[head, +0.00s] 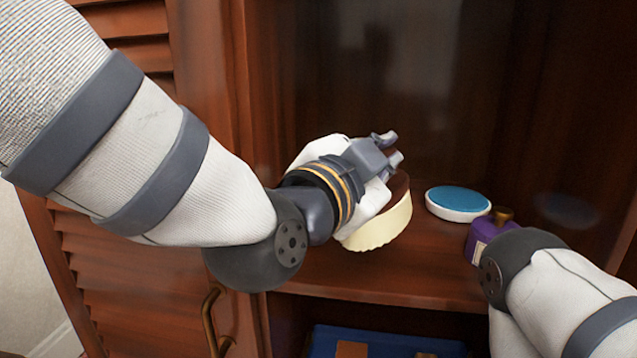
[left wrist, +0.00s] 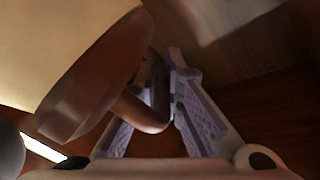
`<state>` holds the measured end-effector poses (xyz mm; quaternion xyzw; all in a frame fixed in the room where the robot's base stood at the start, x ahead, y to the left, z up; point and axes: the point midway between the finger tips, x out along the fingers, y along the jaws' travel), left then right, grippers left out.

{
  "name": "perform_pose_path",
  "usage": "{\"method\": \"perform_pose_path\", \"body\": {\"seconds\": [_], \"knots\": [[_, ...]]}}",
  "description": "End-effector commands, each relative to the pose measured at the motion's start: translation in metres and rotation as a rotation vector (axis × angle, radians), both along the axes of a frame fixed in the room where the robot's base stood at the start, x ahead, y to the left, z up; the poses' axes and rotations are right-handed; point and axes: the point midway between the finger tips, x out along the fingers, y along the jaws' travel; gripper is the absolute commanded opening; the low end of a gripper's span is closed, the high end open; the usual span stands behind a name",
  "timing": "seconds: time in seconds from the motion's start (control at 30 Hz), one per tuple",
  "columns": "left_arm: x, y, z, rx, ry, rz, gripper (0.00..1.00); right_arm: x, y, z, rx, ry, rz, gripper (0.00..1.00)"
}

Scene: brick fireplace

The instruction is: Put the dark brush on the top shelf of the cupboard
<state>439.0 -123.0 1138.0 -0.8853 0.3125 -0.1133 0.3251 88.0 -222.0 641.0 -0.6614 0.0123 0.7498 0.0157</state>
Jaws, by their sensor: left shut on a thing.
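The dark brush has a dark brown back and cream bristles (head: 385,229). In the head view it is at the middle, over the upper shelf board (head: 375,282) of the open cupboard, bristles facing down and toward me. My left gripper (head: 388,150) is shut on it and covers part of it. In the left wrist view the brush's brown handle part (left wrist: 140,112) sits between the fingers (left wrist: 172,100), with the pale bristles at upper left. I cannot tell whether the bristles touch the board. My right arm enters at lower right; its gripper does not show.
A round blue-topped white container (head: 458,203) stands right of the brush. A purple bottle (head: 486,236) with a gold cap is beside it, partly behind my right arm. A blue object (head: 385,341) lies below the board. A louvred door (head: 135,262) stands open at left.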

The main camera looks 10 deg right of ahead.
Motion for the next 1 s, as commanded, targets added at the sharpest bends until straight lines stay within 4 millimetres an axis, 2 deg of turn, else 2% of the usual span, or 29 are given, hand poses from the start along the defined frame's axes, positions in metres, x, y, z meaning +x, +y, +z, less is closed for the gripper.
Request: {"method": "perform_pose_path", "body": {"seconds": [0.03, 0.2, 0.4, 0.5, 0.73, 0.9, 1.0], "knots": [[0.017, -0.005, -0.001, -0.004, 0.001, 0.002, 0.00, 0.000, 0.000, 0.000, 0.000, 0.001, 0.000, 0.40], [0.069, -0.020, -0.005, -0.002, 0.005, 0.000, 0.00, -0.005, 0.000, -0.005, 0.000, 0.020, 0.000, 0.40], [0.107, -0.030, -0.008, 0.000, 0.010, 0.000, 0.00, -0.017, 0.000, -0.016, -0.001, 0.064, 0.000, 0.40], [0.103, -0.030, -0.021, 0.003, 0.007, -0.002, 0.00, -0.016, 0.000, -0.015, -0.001, 0.061, 0.000, 0.40], [0.102, -0.030, -0.038, 0.001, 0.003, -0.002, 0.00, -0.017, 0.000, -0.016, -0.001, 0.064, 0.000, 0.40], [0.103, -0.030, -0.070, -0.001, 0.007, -0.001, 0.00, -0.021, 0.000, -0.020, 0.000, 0.079, 0.000, 0.40], [0.106, -0.031, -0.071, 0.000, 0.000, 0.000, 0.00, -0.021, 0.000, -0.020, 0.000, 0.079, 0.000, 0.40]]}}
